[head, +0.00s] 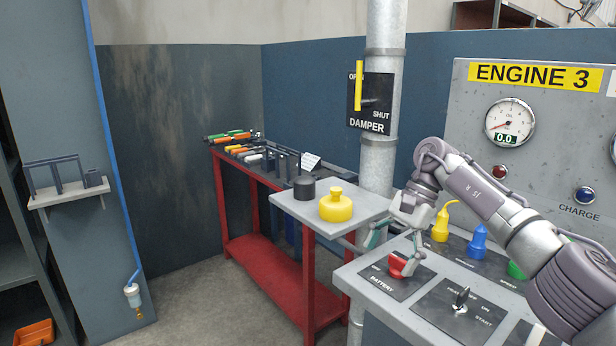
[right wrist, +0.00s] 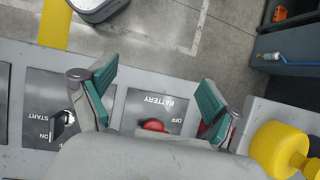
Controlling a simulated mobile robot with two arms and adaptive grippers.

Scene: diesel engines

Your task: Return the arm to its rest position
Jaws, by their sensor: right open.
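My right arm (head: 480,195) reaches in from the right in the head view, over the grey control panel. Its right gripper (head: 395,255) is open, with its two teal-padded fingers apart above the red battery switch (head: 398,266). My left gripper is not in view.
A key switch (head: 461,298) and yellow, blue and green knobs (head: 478,238) stand on the panel near my arm. A grey shelf (head: 290,208) with a yellow oil can (head: 336,206) is left of the gripper. The damper pipe (head: 383,120) rises behind. Floor is free at left.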

